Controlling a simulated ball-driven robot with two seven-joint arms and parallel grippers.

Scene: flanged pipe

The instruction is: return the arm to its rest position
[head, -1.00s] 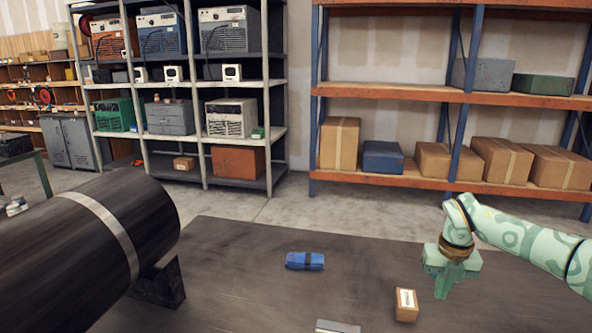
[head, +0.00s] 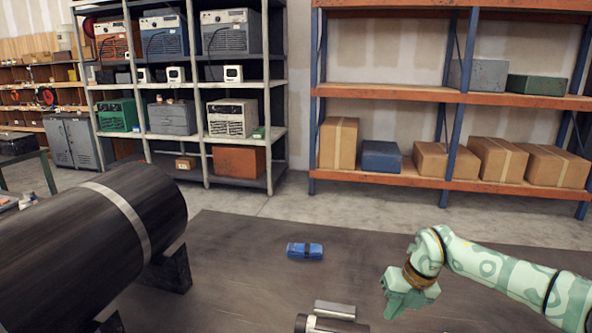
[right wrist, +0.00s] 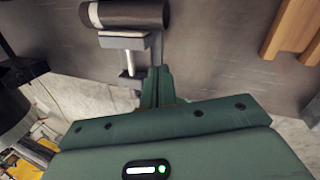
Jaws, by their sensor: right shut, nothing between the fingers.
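My right arm (head: 500,270) is pale green with a swirl pattern and comes in from the right edge in the head view. Its gripper (head: 396,304) is over the dark table, apart from the things around it, and its fingers are shut and empty. In the right wrist view the closed green fingers (right wrist: 157,85) point toward the table, near a grey block (right wrist: 125,40) and a dark short cylinder (right wrist: 125,14). My left gripper is out of view.
A big dark pipe (head: 75,250) with a pale band lies on a support at left. A blue pack (head: 305,250), a grey block (head: 335,310) and a dark cylinder (head: 325,325) are on the table (head: 235,270). Shelves (head: 400,181) stand behind.

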